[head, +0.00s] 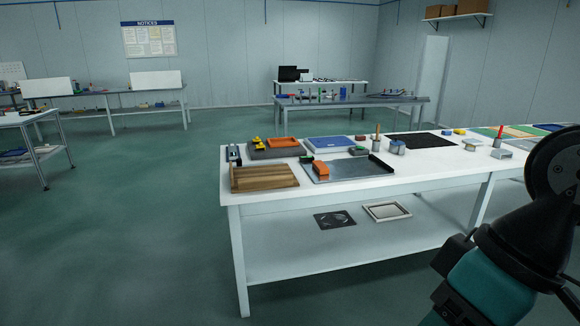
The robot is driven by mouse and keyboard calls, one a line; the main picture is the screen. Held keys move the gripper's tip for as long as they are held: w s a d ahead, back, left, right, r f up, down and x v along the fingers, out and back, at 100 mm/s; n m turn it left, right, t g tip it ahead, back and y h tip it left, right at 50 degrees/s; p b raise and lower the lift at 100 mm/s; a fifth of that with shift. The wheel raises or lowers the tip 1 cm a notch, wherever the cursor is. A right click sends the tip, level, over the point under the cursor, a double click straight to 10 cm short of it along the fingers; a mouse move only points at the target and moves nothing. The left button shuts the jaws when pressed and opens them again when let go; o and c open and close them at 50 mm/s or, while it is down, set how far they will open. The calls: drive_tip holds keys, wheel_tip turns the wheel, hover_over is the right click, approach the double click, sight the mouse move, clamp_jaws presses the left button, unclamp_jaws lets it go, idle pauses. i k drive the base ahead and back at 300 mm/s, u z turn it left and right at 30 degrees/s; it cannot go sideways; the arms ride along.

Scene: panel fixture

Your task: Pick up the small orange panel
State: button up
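Two orange things show on the white table (236,205). One is a flat orange rectangular piece (284,142) on a grey tray (262,153) at the table's back left. The other is a small orange block (320,168) on the left part of a metal tray (350,174) nearer the front. I cannot tell from this distance which one is the small orange panel. Part of my arm shows at the right edge, but my gripper's fingers are not in the picture.
A wooden board (264,178) lies at the table's front left corner. A blue panel (330,144) and a black mat (422,140) lie further back. Small blocks and a metal cup (397,147) stand between. The floor (120,230) left of the table is clear.

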sight(288, 141)
drive_tip(key=i, duration=3.25)
drive_tip(key=u, duration=1.3)
